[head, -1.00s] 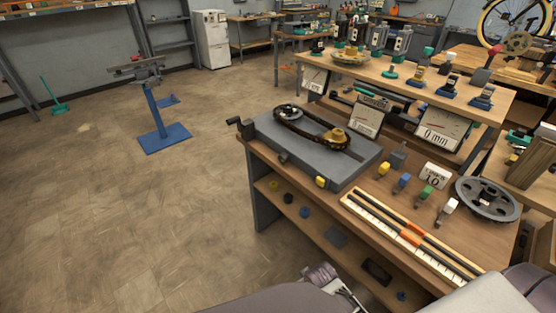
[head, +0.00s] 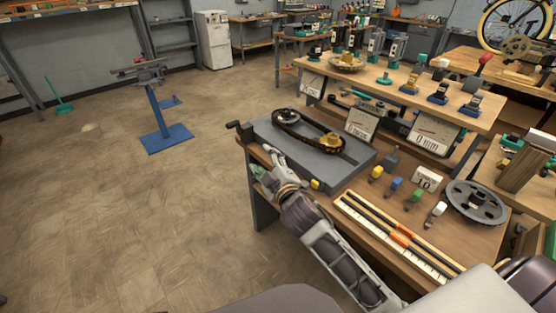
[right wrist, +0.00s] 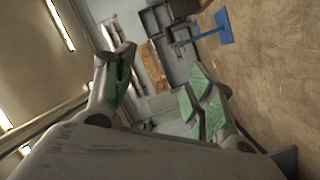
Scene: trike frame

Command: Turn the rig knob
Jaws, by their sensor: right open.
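The rig (head: 340,172) is a grey slab on the bench, with a chain (head: 296,131) around a dark sprocket and a gold one. A black crank handle (head: 240,127) sticks out at its left corner, and a small yellow knob (head: 315,184) sits on its front edge. My right gripper (head: 263,161) is open beside the rig's front left edge, below and right of the crank handle, and covers part of that edge. Its spread green-padded fingers show in the right wrist view (right wrist: 165,85), with nothing seen between them. My left gripper is out of view.
Coloured knobs (head: 396,184), a grey disc wheel (head: 475,201) and a striped rail (head: 395,238) lie right of the rig. Dial panels (head: 433,131) stand behind.

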